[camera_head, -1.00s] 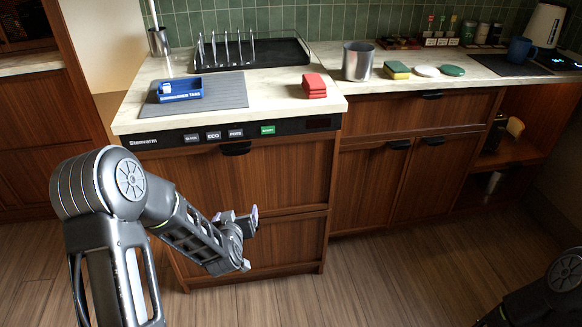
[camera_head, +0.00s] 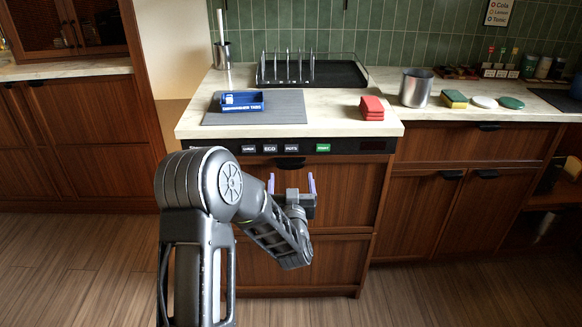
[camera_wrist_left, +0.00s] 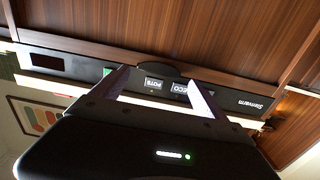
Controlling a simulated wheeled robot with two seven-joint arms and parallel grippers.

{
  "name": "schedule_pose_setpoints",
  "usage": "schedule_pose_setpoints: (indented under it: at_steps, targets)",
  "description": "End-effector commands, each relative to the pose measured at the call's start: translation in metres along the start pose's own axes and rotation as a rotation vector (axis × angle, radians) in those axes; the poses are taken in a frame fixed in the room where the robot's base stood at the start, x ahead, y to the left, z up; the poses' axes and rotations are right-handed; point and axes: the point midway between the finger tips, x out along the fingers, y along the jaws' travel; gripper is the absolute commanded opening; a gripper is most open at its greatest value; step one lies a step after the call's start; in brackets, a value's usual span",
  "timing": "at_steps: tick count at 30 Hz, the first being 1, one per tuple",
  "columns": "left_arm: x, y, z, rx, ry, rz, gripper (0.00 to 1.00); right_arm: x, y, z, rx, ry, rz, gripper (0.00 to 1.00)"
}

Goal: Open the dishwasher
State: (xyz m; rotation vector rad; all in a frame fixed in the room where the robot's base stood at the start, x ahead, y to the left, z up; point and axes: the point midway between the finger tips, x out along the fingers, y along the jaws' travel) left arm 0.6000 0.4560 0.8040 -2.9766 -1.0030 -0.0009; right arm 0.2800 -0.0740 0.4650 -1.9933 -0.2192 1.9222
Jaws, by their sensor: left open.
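The dishwasher (camera_head: 345,196) has a wooden front and a black control strip (camera_head: 345,147) with labelled buttons; its door is closed. A dark handle (camera_head: 290,163) sits at the top middle of the door. It also shows in the left wrist view as a dark handle (camera_wrist_left: 156,69) ahead of the fingers. My left gripper (camera_head: 292,183) is open and empty, with its two pale fingers pointing up, just below the handle in the head view. In the left wrist view, my left gripper (camera_wrist_left: 157,88) has its fingers spread either side of the handle's line. Contact cannot be told. My right gripper is not in view.
The wooden floor (camera_head: 105,262) at left is clear.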

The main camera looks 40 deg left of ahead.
Motion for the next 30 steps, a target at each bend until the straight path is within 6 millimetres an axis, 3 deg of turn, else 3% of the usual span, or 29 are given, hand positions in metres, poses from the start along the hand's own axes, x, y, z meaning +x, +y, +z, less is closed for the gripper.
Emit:
schedule_pose_setpoints:
  at_steps: [9, 15, 24, 30]
  targets:
    - [0.047, -0.001, 0.000, 0.000, 0.001, -0.002, 0.84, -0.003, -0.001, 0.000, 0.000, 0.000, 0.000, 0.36]
    - [0.067, 0.000, 0.001, -0.001, -0.001, 0.000, 0.84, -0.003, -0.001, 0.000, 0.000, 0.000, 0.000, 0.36]
    - [0.070, 0.000, 0.000, -0.001, -0.001, 0.000, 0.84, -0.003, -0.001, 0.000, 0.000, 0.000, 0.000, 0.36]
    - [0.070, 0.000, 0.000, -0.001, -0.001, 0.000, 0.68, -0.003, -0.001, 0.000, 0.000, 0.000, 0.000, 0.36]
